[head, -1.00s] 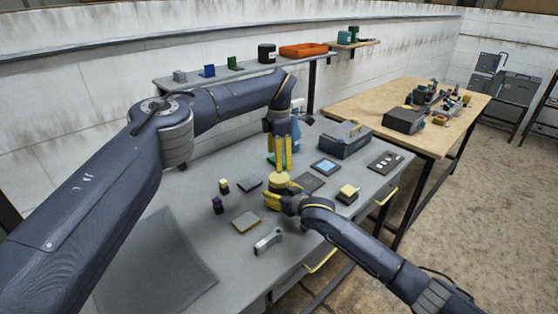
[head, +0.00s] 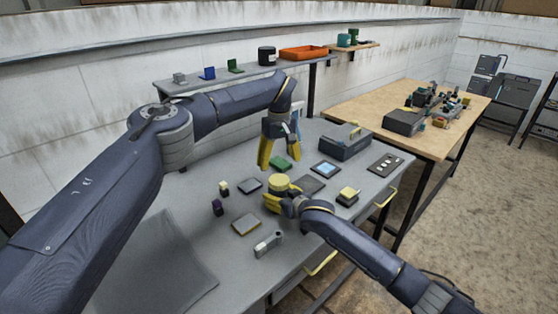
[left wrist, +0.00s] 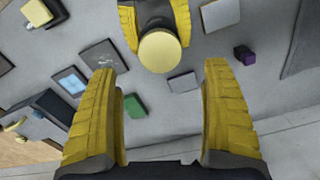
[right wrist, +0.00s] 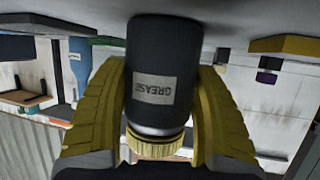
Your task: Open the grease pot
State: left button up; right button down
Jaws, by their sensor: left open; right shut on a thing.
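The grease pot (right wrist: 155,60) is a dark cylinder with a GREASE label, upside down in the right wrist view, and a ribbed yellow lid (right wrist: 155,146). A pale neck band shows between body and lid. The round lid top (head: 279,182) shows in the head view and in the left wrist view (left wrist: 160,52). My left gripper (head: 278,160) is open and empty, pointing down above the lid and apart from it. Its fingers (left wrist: 160,78) stand wide apart.
Around the pot lie a green block (head: 281,163), a blue-screened device (head: 325,168), a yellow-topped block (head: 348,194), flat pads (head: 246,223), a purple block (head: 217,207) and a grey handle-like part (head: 268,243). A grey case (head: 345,140) stands behind. The left front table is mostly clear.

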aim_at(279, 179)
pick_arm(q)
jog(key=shift+m, duration=0.4)
jog(key=shift+f, duration=3.95)
jog(key=c, duration=1.4)
jog(key=shift+o, duration=0.2)
